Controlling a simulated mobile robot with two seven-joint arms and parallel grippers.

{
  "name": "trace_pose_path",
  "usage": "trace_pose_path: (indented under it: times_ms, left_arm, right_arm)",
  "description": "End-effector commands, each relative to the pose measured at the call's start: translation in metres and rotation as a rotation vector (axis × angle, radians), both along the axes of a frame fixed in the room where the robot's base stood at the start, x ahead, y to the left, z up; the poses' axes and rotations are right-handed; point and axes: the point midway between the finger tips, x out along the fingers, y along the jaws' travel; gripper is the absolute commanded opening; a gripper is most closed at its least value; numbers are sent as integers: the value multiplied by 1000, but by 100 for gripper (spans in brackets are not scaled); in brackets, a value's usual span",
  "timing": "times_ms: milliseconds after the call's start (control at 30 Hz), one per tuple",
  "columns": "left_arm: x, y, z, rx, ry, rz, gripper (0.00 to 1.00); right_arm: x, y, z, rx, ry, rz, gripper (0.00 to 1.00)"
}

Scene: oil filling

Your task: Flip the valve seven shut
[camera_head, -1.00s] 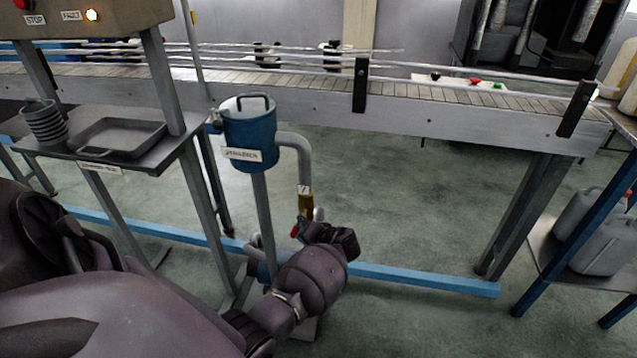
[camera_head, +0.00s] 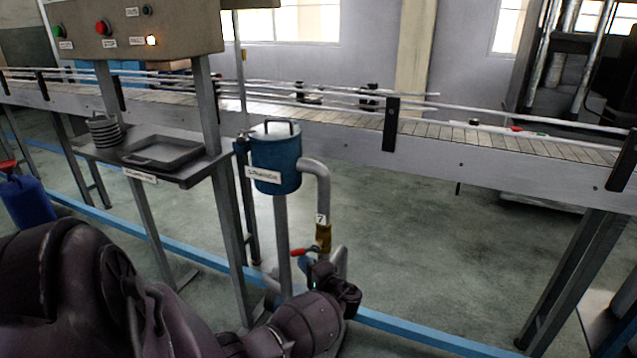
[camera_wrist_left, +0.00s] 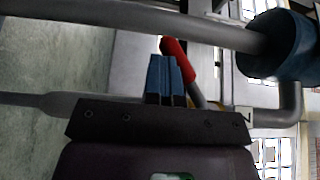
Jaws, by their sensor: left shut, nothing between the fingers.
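Valve seven has a brass body (camera_head: 323,239) on the grey pipe below the blue filter pot (camera_head: 275,160), under a label "7" (camera_head: 321,219). Its red lever (camera_head: 301,252) points left and lies roughly level in the head view. My left gripper (camera_head: 307,267) is just below the lever, its fingers partly hidden by its dark body. In the left wrist view, the blue fingers (camera_wrist_left: 165,78) are shut together and empty. The red lever (camera_wrist_left: 177,58) shows right beside their tips; I cannot tell whether they touch. My right gripper is not in view.
A conveyor (camera_head: 440,155) runs behind the pot. A blue floor rail (camera_head: 410,328) passes behind my gripper. Floor right of the valve is clear.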

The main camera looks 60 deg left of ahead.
Motion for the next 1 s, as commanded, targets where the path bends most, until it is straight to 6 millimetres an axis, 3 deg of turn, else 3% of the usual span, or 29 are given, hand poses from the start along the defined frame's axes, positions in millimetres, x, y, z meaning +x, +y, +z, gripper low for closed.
trace_pose_path:
  times_ms: [67, 500, 1000]
  left_arm:
    - [-4, 7, -4, 67, 49, -1, 0]
    - [-12, 21, 15, 377, 233, -1, 0]
    - [-13, 25, 27, 519, 316, 0, 0]
  right_arm:
    - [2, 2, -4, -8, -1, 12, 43]
    - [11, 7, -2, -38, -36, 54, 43]
    - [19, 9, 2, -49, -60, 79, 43]
